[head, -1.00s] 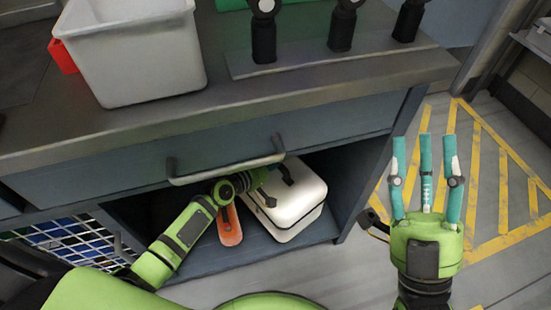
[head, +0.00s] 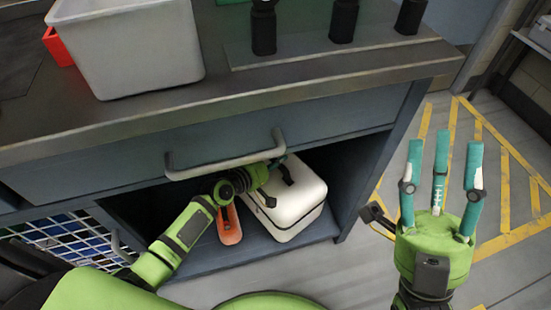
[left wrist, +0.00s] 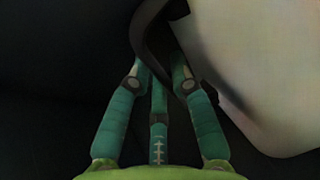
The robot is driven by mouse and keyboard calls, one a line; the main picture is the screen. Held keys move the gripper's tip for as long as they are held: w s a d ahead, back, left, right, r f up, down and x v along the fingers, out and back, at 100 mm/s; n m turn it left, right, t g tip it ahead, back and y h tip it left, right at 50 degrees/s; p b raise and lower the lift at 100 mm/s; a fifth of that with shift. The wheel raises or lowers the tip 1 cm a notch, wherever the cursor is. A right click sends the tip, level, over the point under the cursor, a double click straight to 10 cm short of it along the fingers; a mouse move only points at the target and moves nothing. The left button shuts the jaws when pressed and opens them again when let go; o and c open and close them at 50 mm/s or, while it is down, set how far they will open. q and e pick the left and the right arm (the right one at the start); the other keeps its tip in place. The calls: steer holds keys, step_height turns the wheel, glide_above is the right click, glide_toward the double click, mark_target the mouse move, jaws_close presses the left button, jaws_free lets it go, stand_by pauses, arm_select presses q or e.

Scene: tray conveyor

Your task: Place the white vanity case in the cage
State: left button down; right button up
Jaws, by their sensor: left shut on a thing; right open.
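The white vanity case (head: 296,208) sits in the open lower compartment of the workbench, near its right side, with a dark handle on top. My left gripper (head: 275,168) reaches in under the drawer handle and is shut on the case's handle. In the left wrist view its fingers (left wrist: 160,75) meet around the dark handle (left wrist: 148,35), with the pale case (left wrist: 245,75) on the right. A white wire mesh front, which looks like the cage (head: 75,237), is at the lower left. My right gripper (head: 444,150) is open and empty, right of the bench.
An orange object (head: 230,224) stands just left of the case. The drawer handle (head: 226,166) juts out above my left gripper. A grey bin (head: 128,50) and a red item (head: 57,46) are on the worktop. The floor on the right, with yellow markings (head: 507,240), is clear.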

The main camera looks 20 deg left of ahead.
arm_select(q)
steer(key=shift+w+f+b, duration=0.15)
steer(key=shift+f+b, duration=0.05)
steer(key=shift+b, duration=0.25)
steer(key=c, duration=1)
jaws_free()
steer(key=shift+c, duration=0.2)
steer(key=shift+f, duration=0.1)
